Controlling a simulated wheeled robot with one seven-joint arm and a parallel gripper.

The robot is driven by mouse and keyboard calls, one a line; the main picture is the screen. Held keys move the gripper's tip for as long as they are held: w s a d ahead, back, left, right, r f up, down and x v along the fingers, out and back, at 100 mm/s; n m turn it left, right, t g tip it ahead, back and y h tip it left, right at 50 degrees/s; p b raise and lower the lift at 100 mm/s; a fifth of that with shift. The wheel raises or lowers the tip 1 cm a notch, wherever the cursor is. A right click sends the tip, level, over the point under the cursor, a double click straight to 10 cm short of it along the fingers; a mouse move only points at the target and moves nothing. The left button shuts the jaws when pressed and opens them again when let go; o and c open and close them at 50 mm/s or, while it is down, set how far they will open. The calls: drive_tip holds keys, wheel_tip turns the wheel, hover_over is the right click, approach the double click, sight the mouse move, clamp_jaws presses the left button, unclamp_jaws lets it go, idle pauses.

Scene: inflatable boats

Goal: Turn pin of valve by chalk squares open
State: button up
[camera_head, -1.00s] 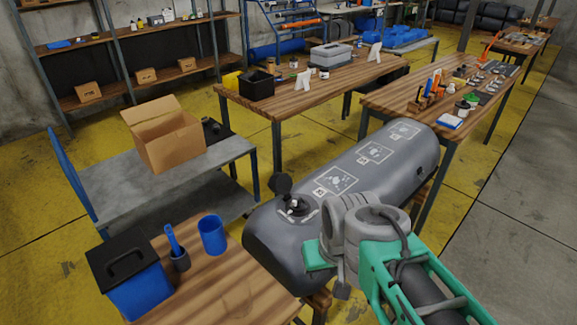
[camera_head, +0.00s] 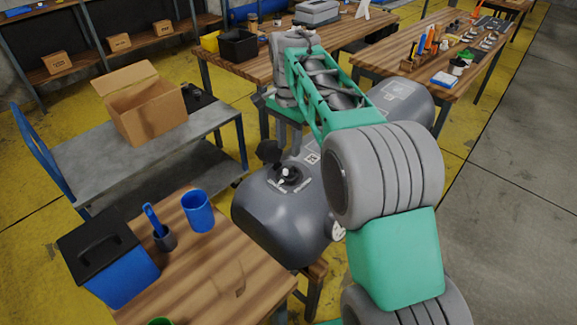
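A grey inflatable tube (camera_head: 275,222) lies on a wooden stand. The valve (camera_head: 288,177) sits on the near end of its top, a dark round seat with a white pin (camera_head: 285,172) in the middle. Its black cap (camera_head: 269,152) stands up at the valve's far left side. My gripper (camera_head: 284,134) hangs beyond the valve, above the tube and apart from the pin. It is small and partly hidden, so its opening is unclear.
A wooden table (camera_head: 215,265) at front left holds a blue bin (camera_head: 108,265), a blue cup (camera_head: 198,212) and a dark holder. A grey cart (camera_head: 90,180) carries an open cardboard box (camera_head: 150,115). Workbenches with tools stand behind. Grey floor at right is clear.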

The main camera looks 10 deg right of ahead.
sight(289, 167)
wheel_tip(289, 167, down, 8)
drive_tip(key=shift+r, duration=0.15)
drive_tip(key=shift+c, duration=0.5)
clamp_jaws()
